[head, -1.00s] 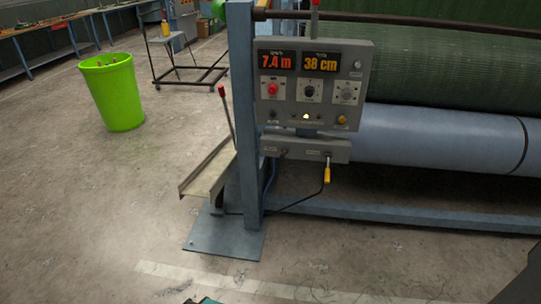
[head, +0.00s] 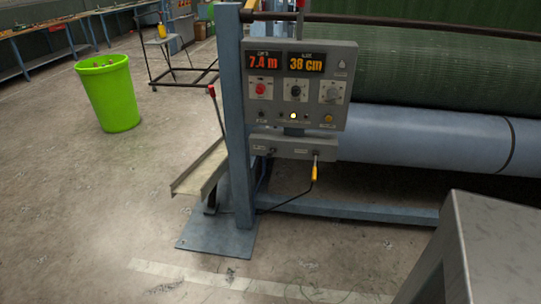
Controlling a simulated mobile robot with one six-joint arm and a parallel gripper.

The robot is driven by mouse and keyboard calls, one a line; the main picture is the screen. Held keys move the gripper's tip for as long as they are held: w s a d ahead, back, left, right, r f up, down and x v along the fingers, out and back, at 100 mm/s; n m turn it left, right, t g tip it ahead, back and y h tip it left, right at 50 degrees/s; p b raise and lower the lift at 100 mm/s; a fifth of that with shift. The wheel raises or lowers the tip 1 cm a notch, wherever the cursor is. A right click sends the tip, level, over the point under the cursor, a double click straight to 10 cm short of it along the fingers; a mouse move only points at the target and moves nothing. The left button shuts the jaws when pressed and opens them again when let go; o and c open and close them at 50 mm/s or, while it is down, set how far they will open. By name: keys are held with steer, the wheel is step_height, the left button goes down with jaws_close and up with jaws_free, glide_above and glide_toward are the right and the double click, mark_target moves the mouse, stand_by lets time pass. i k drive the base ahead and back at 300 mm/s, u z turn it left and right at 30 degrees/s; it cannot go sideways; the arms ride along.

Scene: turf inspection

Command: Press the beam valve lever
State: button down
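A thin lever with a red tip (head: 212,92) stands upright at the left of the blue frame post, above a tilted metal channel (head: 200,168). No label shows which is the beam valve lever. A yellow-handled piece (head: 314,173) hangs from the lower box (head: 290,150). My gripper is not in view.
A blue post (head: 235,150) rises from a floor plate (head: 218,240). A green turf roll (head: 430,75) and blue roller (head: 430,140) extend right. A grey metal block (head: 495,250) fills the lower right, its identity unclear. A lime bin (head: 108,95) stands left; floor before it is open.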

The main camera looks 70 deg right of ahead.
mark_target(269, 154)
steer(key=u, duration=0.1)
steer(key=k, duration=1.45)
steer(key=z, duration=0.8)
steer(key=i, duration=1.15)
steer(key=u, duration=0.1)
